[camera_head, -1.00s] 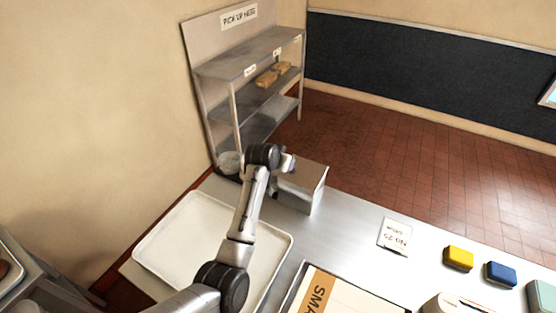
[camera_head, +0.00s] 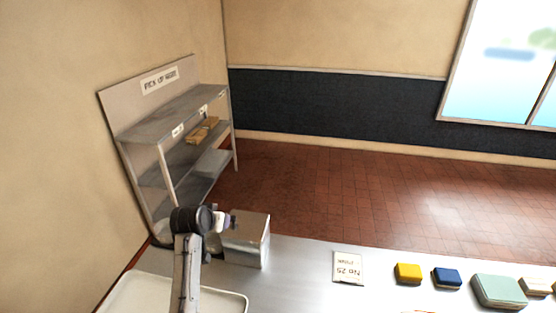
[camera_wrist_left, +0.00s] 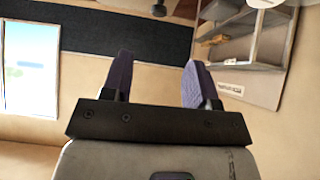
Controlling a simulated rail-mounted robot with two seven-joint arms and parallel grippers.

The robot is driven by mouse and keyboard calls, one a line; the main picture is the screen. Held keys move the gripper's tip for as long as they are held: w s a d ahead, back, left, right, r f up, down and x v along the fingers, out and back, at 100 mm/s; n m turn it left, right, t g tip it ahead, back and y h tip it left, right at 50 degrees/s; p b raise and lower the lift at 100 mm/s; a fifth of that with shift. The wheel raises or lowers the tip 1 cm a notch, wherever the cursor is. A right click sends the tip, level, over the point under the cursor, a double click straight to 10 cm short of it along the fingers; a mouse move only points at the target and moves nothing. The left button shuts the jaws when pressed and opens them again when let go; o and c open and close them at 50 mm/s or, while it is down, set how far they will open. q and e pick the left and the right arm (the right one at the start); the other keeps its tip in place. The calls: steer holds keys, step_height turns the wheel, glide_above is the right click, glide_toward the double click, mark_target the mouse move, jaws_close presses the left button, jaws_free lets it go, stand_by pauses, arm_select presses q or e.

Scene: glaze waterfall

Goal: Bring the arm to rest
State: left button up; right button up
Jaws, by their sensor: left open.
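My left arm rises at the lower left of the head view. Its gripper (camera_head: 226,220) is small and partly hidden there, beside and apparently above the metal box (camera_head: 246,240). In the left wrist view the two dark purple fingers of the gripper (camera_wrist_left: 158,64) stand apart with nothing between them. My right arm and gripper are in neither view.
A white tray (camera_head: 215,299) lies on the steel counter (camera_head: 310,290). A pick-up shelf (camera_head: 170,105) with brown packages (camera_head: 203,130) stands behind. A card (camera_head: 348,267), yellow block (camera_head: 408,273), blue block (camera_head: 447,277) and pale green block (camera_head: 498,291) are to the right.

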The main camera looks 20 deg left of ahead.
arm_select(q)
steer(key=s+d+r+n+t, duration=0.15)
steer(key=s+r, duration=0.25)
steer(key=r, duration=0.7)
steer(key=s+d+m+t, duration=0.1)
steer(key=s+d, duration=0.4)
steer(key=s, duration=0.1)
steer(key=s+d+f+m+g+h, duration=0.15)
steer(key=s+d+f+g, duration=0.25)
steer(key=s+f, duration=1.2)
steer(key=s+d+f+m+g, duration=0.4)
steer(key=s+f, duration=0.8)
steer(key=s, duration=0.7)
step_height(320, 180, up, 15)
steer(key=n+p, duration=0.1)
steer(key=p, duration=1.4)
steer(key=shift+d, duration=0.4)
